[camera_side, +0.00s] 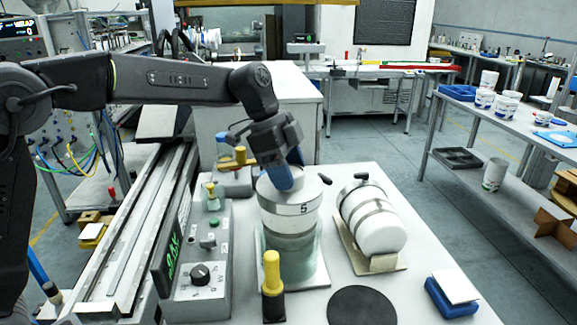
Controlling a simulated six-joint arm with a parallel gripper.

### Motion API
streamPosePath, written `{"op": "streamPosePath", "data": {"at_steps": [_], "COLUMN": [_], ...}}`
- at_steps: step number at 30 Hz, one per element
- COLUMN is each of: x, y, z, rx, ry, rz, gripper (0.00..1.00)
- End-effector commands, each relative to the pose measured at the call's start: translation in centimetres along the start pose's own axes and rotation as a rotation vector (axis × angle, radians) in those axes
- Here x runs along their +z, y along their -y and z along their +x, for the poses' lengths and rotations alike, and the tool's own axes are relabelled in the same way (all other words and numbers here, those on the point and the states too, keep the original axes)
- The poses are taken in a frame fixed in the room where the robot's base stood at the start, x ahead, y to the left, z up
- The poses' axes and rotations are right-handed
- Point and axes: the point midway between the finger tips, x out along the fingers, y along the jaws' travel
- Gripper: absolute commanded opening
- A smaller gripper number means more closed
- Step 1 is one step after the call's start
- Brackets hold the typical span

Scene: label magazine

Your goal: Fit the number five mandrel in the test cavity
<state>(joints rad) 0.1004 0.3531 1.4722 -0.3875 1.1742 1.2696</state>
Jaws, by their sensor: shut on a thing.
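My gripper (290,182) comes down from above and is shut on the mandrel's top, with a blue finger showing. The exact grip is partly hidden.
A white cylinder with metal bands (372,219) lies on a cradle to the right. A yellow-topped handle (272,284) stands in front. A control box (198,262) with a knob is at left. A black disc (361,306) and blue block (452,296) lie front right.

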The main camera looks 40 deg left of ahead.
Motion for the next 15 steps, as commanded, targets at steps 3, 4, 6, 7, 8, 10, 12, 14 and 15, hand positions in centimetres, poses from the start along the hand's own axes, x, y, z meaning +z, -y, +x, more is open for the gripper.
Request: {"op": "streamPosePath", "data": {"at_steps": [3,4,6,7,8,10,12,14,15], "x": [-0.03,-0.01,0.05,0.08,0.10,0.17,0.23,0.28,0.31], "y": [0.04,0.04,0.04,0.04,0.04,0.03,0.02,0.01,0.01], "z": [0.05,0.11,0.25,0.31,0.37,0.51,0.65,0.77,0.85], "rx": [-0.004,-0.004,-0.005,-0.005,-0.005,-0.004,-0.004,-0.004,-0.004], "ry": [-0.004,-0.004,-0.004,-0.004,-0.004,-0.004,-0.004,-0.004,-0.004], "rz": [0.001,0.001,0.001,0.001,0.001,0.000,0.001,0.001,0.001], "gripper": [0.00,0.00,0.00,0.00,0.00,0.00,0.00,0.00,0.00]}}
